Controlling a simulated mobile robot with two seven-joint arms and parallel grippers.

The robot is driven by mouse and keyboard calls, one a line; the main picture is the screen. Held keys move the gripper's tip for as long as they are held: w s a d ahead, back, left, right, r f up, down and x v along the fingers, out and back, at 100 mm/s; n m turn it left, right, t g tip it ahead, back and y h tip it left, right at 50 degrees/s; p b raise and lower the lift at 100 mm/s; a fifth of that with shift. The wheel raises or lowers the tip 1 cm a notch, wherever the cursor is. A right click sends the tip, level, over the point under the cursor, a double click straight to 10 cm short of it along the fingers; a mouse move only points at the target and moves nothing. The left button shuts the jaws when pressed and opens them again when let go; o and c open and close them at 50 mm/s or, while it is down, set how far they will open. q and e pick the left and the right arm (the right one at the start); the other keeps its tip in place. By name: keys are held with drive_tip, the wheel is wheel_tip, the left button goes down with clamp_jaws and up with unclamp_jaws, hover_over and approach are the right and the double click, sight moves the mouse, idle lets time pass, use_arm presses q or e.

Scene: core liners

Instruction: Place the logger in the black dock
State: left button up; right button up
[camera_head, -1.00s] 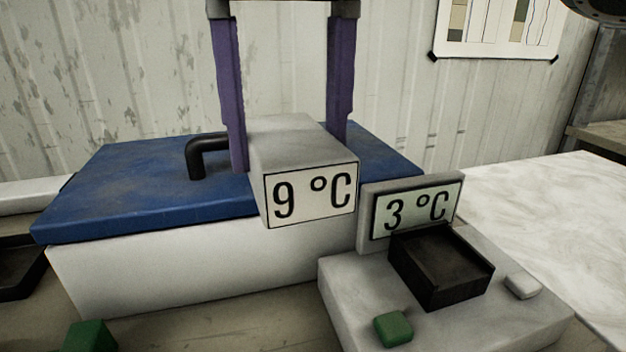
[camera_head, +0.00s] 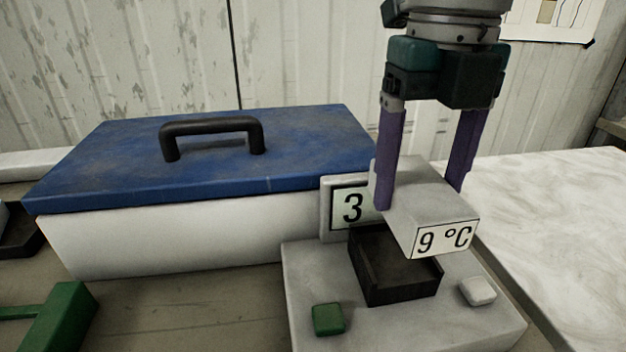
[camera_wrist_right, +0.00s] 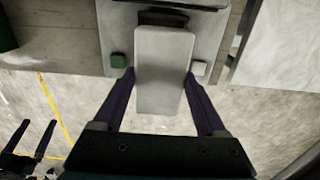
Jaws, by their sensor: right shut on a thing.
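The logger (camera_head: 425,200) is a pale grey block with a "9 °C" label on its front. My right gripper (camera_head: 425,190) is shut on it, with a purple finger on each side. The logger is held above and slightly behind-right of the black dock (camera_head: 395,285), an open dark tray on a grey base, and looks apart from it. In the right wrist view the logger (camera_wrist_right: 165,70) sits between the fingers (camera_wrist_right: 160,85) and covers most of the dock (camera_wrist_right: 163,17).
The grey base (camera_head: 400,325) carries a green button (camera_head: 328,319), a white button (camera_head: 477,291) and a "3" sign (camera_head: 347,208) partly hidden by the logger. A white box with a blue lid (camera_head: 110,165) and black handle (camera_head: 212,127) stands left. A green object (camera_head: 62,318) lies front left.

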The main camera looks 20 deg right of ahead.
wheel_tip(320, 180, down, 7)
drive_tip(key=shift+f+b, duration=0.15)
drive_tip(key=shift+b, duration=0.15)
drive_tip(key=shift+f, duration=0.15)
drive_tip(key=o, duration=1.4)
